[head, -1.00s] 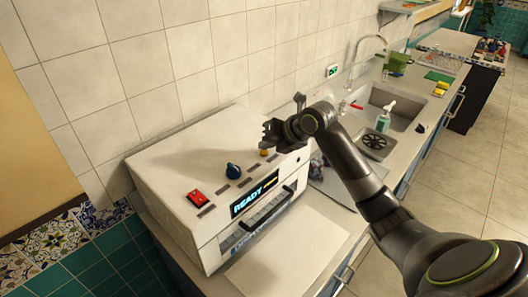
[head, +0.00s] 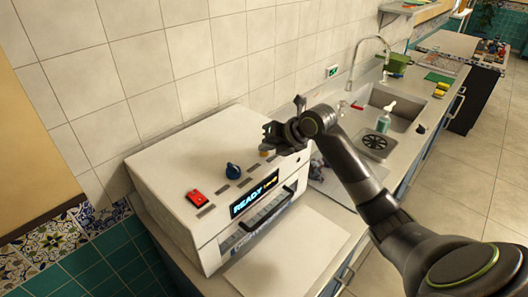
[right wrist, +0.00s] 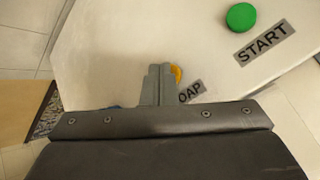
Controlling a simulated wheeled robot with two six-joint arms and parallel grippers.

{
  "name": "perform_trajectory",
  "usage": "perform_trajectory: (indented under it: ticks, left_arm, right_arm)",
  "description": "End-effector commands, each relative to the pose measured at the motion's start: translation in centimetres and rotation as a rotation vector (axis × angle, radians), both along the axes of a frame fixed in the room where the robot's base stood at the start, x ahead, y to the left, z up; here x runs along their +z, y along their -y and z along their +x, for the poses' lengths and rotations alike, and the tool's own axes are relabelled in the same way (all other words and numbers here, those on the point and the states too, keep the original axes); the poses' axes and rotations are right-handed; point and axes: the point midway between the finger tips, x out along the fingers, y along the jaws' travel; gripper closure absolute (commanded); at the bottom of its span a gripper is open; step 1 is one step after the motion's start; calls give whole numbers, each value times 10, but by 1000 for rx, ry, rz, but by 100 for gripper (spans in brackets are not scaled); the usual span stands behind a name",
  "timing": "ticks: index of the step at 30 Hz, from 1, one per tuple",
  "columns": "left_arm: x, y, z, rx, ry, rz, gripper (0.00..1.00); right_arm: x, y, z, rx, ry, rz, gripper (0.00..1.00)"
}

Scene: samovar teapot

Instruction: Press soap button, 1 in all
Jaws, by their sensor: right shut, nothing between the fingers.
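The white machine (head: 185,160) stands on the counter against the tiled wall, with a lit READY display (head: 254,194). The yellow soap button (head: 264,153) is on its top, near the right end; it also shows in the right wrist view (right wrist: 177,73), partly hidden behind the fingers. The label beside it reads "OAP", with its start covered. My right gripper (head: 268,131) is shut and empty. Its fingertips (right wrist: 160,68) are right at the button, overlapping it in the right wrist view; I cannot tell whether they touch it. My left gripper is not in view.
A green button (right wrist: 240,18) labelled START is beside the soap button. A blue knob (head: 232,171) and a red switch (head: 197,197) are farther left on the machine. A sink (head: 385,103) and a soap bottle (head: 385,118) are to the right.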

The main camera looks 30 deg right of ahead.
Motion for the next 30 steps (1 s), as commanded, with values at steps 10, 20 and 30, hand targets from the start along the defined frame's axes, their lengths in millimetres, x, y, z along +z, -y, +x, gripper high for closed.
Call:
perform_trajectory:
  ticks: [10, 20, 30]
  left_arm:
    - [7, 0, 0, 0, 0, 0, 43]
    - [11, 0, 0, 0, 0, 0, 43]
    - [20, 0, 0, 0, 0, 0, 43]
  right_arm:
    - [9, 0, 0, 0, -2, 0, 100]
    - [16, 0, 0, 0, -2, 0, 100]
    - [28, 0, 0, 0, 0, 0, 100]
